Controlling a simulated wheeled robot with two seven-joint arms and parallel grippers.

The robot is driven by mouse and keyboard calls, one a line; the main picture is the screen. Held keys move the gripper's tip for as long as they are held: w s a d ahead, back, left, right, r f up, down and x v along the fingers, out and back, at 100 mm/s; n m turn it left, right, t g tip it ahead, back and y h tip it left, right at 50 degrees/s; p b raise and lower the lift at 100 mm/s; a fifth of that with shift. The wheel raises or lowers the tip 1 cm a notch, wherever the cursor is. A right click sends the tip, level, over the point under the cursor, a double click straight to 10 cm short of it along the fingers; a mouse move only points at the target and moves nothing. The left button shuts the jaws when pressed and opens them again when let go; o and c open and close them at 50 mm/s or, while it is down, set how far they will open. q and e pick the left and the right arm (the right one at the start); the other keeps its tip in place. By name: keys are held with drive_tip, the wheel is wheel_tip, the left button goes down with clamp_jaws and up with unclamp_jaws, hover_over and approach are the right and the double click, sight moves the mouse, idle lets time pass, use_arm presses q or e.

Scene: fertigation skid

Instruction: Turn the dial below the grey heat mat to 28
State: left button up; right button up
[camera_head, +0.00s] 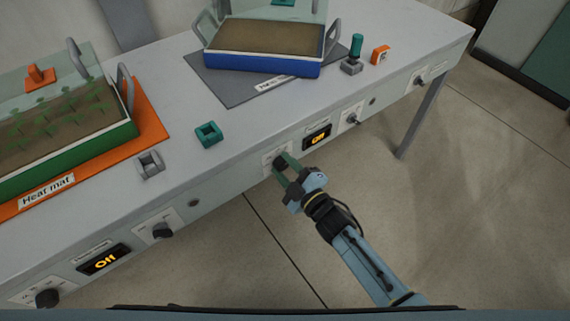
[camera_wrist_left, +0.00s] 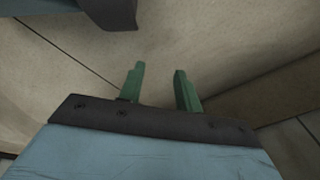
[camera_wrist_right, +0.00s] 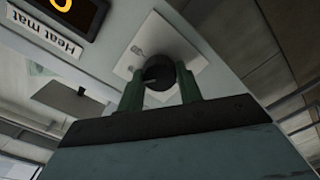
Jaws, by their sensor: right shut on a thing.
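The grey heat mat (camera_head: 222,88) lies on the bench under a blue tray. Below it, on the bench front, a black dial (camera_head: 280,162) sits on a white plate, left of a display (camera_head: 317,137) that shows orange characters, apparently "On". My right gripper (camera_head: 283,165) is at this dial. In the right wrist view the dial (camera_wrist_right: 159,75) is between the green fingers of my right gripper (camera_wrist_right: 160,88), which are shut on it. The dial's pointer and scale are too small to read. My left gripper (camera_wrist_left: 158,85) is open and empty above the floor in the left wrist view.
An orange heat mat (camera_head: 150,128) with a green seedling tray (camera_head: 70,150) lies at the left. Its display (camera_head: 104,259) reads "Off", with knobs (camera_head: 163,230) nearby. Teal (camera_head: 209,134) and grey (camera_head: 150,164) blocks stand on the bench. The floor in front is clear.

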use_arm(q)
drive_tip(key=shift+s+a+f, duration=0.1)
drive_tip(key=shift+s+f, duration=0.4)
drive_tip(key=shift+s, duration=0.2)
use_arm(e)
drive_tip(key=shift+m, duration=0.7)
use_arm(q)
drive_tip(key=shift+s, duration=0.1)
use_arm(e)
drive_tip(key=o, duration=1)
drive_tip(key=shift+d, duration=0.1)
drive_tip(key=shift+s+d+p, duration=0.15)
drive_tip(key=shift+s+p, duration=0.15)
drive_tip(key=shift+p, duration=0.05)
use_arm(q)
drive_tip(key=s+a+f+p, duration=0.1)
drive_tip(key=s+f+p, duration=0.1)
drive_tip(key=s, duration=0.5)
drive_tip(key=shift+s+f+g+p, duration=0.3)
drive_tip(key=shift+f+g, duration=0.1)
use_arm(e)
drive_tip(key=shift+v, duration=6.3)
use_arm(q)
drive_tip(key=shift+s+a, duration=0.1)
drive_tip(key=shift+a, duration=0.05)
